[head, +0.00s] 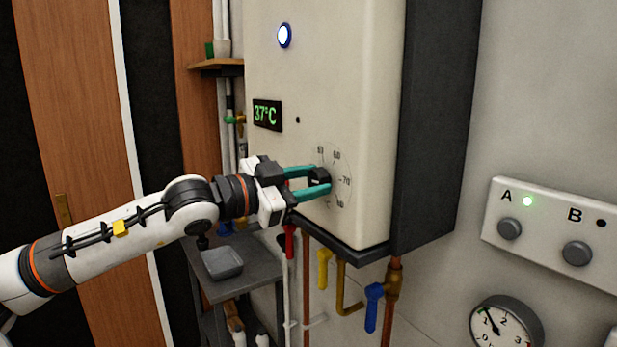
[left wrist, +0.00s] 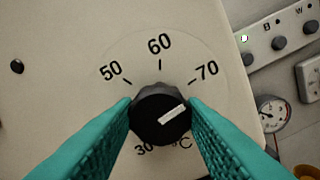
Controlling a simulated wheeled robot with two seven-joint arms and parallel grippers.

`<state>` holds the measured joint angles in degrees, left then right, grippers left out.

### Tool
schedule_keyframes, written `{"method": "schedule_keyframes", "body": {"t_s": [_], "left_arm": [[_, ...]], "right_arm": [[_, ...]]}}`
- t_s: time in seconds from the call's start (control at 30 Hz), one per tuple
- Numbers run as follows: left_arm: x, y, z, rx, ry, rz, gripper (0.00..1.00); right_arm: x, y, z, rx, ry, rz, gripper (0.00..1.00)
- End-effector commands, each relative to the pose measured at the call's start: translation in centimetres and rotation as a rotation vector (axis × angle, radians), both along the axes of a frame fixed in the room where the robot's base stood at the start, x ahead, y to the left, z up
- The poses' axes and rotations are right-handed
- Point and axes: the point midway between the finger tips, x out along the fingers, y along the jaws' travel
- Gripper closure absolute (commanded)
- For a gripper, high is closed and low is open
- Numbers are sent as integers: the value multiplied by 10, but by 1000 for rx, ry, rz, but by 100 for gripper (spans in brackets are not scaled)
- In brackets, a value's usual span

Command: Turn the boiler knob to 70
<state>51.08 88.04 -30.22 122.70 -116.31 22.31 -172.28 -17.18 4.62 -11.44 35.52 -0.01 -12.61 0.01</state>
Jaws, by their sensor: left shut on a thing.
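The boiler (head: 345,90) is a cream box on the wall with a dial on its front. Its black knob (left wrist: 160,118) has a white mark pointing right and upward, roughly in the direction of the 70 tick. The dial numbers 50, 60 and 70 are readable in the left wrist view; lower ones are partly hidden by the fingers. In the head view the knob (head: 319,180) sits between the teal fingers of my left gripper (head: 312,183), which is shut on it from both sides. My right gripper is not in view.
A green display (head: 267,114) reads 37°C. Pipes with a yellow valve handle (head: 324,268) and a blue one (head: 373,306) hang below the boiler. A panel with A and B buttons (head: 545,230) and a gauge (head: 505,325) are at right.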

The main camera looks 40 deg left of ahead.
Motion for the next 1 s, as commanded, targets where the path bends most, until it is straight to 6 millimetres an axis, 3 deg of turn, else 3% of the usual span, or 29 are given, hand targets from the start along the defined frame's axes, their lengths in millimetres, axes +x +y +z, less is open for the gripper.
{"method": "schedule_keyframes", "body": {"t_s": [0.23,0.27,0.37,0.77,1.0], "left_arm": [[0,-1,-4,-1,8,-1,85],[0,-1,-4,-1,8,-1,57],[0,-1,-3,0,7,-1,41],[-4,2,-2,1,2,1,40],[-30,13,-5,6,3,6,40]], "right_arm": [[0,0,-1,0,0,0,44],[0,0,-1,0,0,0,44],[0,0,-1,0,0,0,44],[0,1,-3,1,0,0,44],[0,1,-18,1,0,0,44]]}}
